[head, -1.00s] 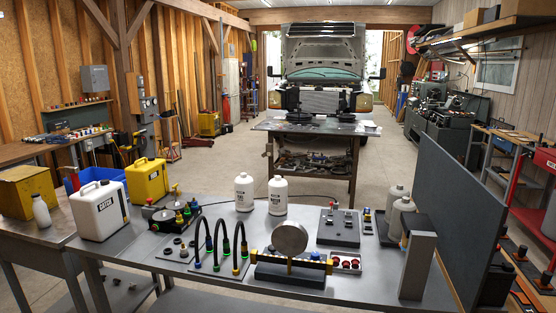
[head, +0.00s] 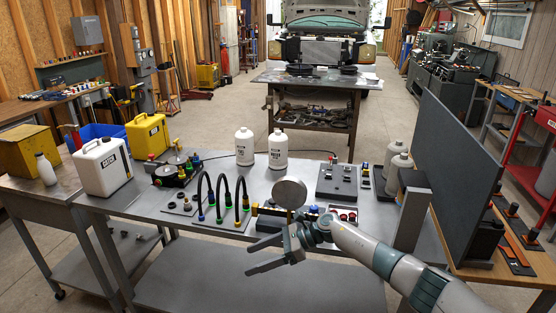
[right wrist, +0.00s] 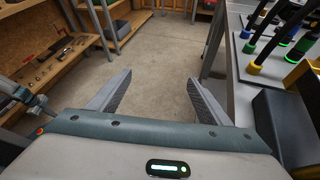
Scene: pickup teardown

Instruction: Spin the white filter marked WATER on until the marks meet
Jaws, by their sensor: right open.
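Two white bottle-shaped canisters with small black print, a left one (head: 244,148) and a right one (head: 278,152), stand upright at the back of the grey metal bench (head: 190,212). Their print is too small to read, so I cannot tell which is marked WATER. No alignment marks are visible. My right gripper (head: 250,258) is open and empty, in front of the bench's near side and well apart from both canisters. In the right wrist view its two fingers (right wrist: 159,78) are spread over bare floor. My left gripper is out of view.
Black looped hoses (head: 222,190) and a stand with a round grey disc (head: 289,193) occupy the bench middle. A grey box with knobs (head: 338,181) and a dark upright panel (head: 452,165) are right. A white jug (head: 103,172) stands left.

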